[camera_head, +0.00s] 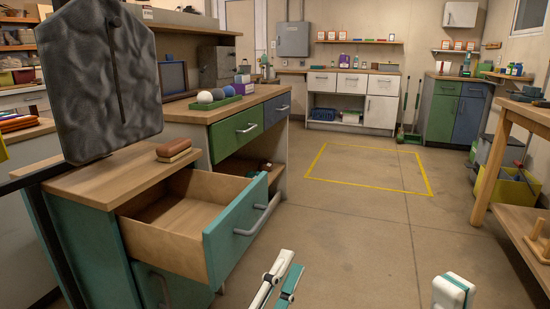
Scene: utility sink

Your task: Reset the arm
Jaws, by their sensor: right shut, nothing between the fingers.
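My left gripper (279,282) shows at the bottom edge, a white finger with a dark joint beside a teal bar. It is just right of the open drawer and apart from it, and the frame cuts it off, so its opening is unclear. My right gripper (454,289) is at the bottom right, white with a teal strip, shut and empty over the bare floor. The teal cabinet (85,240) at the left has an open wooden drawer (165,245) with a teal front and a grey handle. The drawer looks empty.
A brown brush-like block (174,148) lies on the cabinet top. A dark grey panel (100,80) stands at the upper left. A wooden table (515,115) stands at the right. The floor between, with a yellow outlined square (372,190), is clear.

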